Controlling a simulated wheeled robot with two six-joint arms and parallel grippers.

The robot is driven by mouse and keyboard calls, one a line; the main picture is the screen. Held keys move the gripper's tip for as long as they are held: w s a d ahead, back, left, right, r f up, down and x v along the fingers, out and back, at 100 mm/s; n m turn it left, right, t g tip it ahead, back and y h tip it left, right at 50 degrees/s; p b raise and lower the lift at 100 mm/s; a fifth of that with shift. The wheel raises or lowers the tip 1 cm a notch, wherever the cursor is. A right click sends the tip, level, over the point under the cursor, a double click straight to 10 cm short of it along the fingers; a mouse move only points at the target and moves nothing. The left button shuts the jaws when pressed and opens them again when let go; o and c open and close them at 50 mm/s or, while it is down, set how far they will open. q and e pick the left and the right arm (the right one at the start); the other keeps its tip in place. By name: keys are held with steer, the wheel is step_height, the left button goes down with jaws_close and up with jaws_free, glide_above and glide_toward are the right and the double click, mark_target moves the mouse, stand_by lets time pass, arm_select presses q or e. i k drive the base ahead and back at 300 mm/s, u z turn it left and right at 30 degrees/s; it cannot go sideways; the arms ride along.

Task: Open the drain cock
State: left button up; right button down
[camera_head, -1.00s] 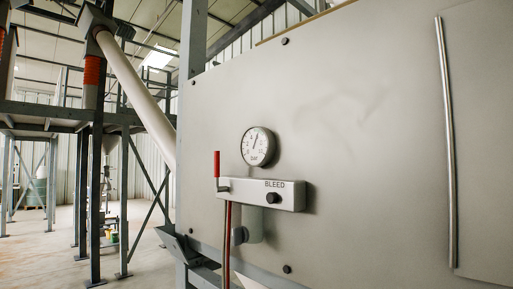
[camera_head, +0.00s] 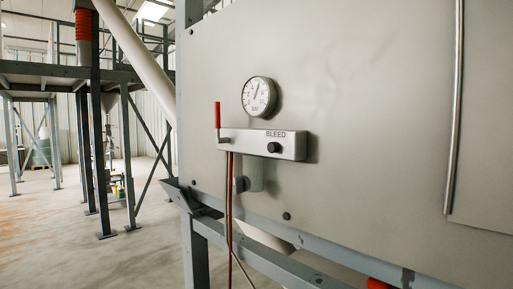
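A grey block marked BLEED (camera_head: 270,144) is mounted on the large grey panel. At its left end a lever with a red grip (camera_head: 217,115) stands upright; it looks like the cock's handle. A thin red-brown line (camera_head: 229,205) hangs down from the block's left end. Below the block is a grey cylinder with a dark round fitting (camera_head: 242,184). A round white-faced dial gauge (camera_head: 259,97) is just above the block. Neither of my grippers is in view.
The large grey panel (camera_head: 370,130) fills the right side, with a vertical metal rod (camera_head: 455,110). Grey frame beams (camera_head: 265,255) run beneath it. An orange-red piece (camera_head: 378,284) is cut off at the bottom edge. Open floor (camera_head: 75,235) and steel platform legs (camera_head: 98,150) are at left.

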mark_target(242, 184)
steer(key=z, duration=0.85)
steer(key=k, duration=1.05)
steer(key=u, duration=1.55)
steer(key=i, duration=0.5)
steer(key=u, duration=0.05)
